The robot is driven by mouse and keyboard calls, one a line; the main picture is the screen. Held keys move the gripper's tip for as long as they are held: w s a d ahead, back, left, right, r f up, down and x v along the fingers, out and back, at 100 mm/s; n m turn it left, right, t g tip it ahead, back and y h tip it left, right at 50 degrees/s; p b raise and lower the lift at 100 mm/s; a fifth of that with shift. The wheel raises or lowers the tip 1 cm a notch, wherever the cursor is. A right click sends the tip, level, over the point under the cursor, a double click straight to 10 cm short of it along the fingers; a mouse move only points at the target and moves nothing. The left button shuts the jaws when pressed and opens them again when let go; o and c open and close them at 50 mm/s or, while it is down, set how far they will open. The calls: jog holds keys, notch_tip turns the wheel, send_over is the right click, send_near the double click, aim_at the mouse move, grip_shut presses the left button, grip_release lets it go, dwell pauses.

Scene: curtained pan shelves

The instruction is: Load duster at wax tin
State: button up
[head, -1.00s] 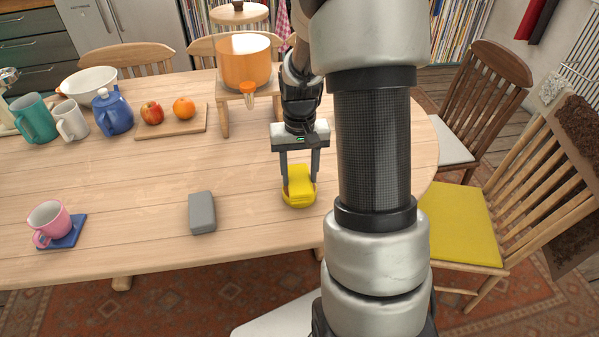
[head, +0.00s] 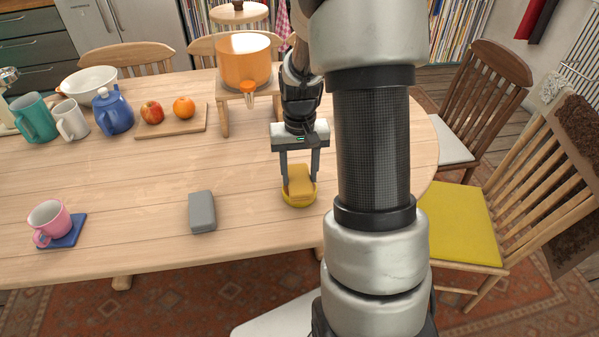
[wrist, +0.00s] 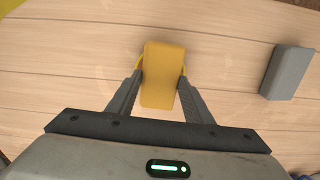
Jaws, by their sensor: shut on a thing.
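The duster (head: 300,181) is an amber-yellow block with rounded edges. My gripper (head: 300,177) is shut on it, with one finger on each side. The wax tin (head: 299,203) is a low, round yellow tin on the table, and the duster is in or just over its opening. In the wrist view the duster (wrist: 163,75) stands between my fingers (wrist: 160,95) and hides most of the tin. Only slivers of yellow rim show beside it. I cannot tell how far the duster presses into the tin.
A grey block (head: 202,212) lies left of the tin. A pink mug (head: 49,221) on a blue coaster (head: 66,236) stands at the front left. An orange pot (head: 244,62) on a wooden stand (head: 224,108) is behind. The table between the grey block and tin is clear.

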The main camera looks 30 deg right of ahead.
aim_at(299, 178)
notch_tip(299, 178, up, 7)
jog(key=p, duration=0.5)
jog(key=shift+p, duration=0.3)
dwell(0.5)
jog(key=shift+w+a+r, duration=0.1)
jog(key=shift+w+a, duration=0.05)
jog(key=shift+a, duration=0.05)
jog(key=a+r+n+p, duration=0.3)
jog(key=a+r+p, duration=0.7)
jog(key=a+p, duration=0.2)
jog(key=shift+r+n+p, duration=0.2)
jog(key=shift+n+p, duration=0.1)
jog(key=shift+n, duration=0.1)
jog(key=shift+w+f, duration=0.1)
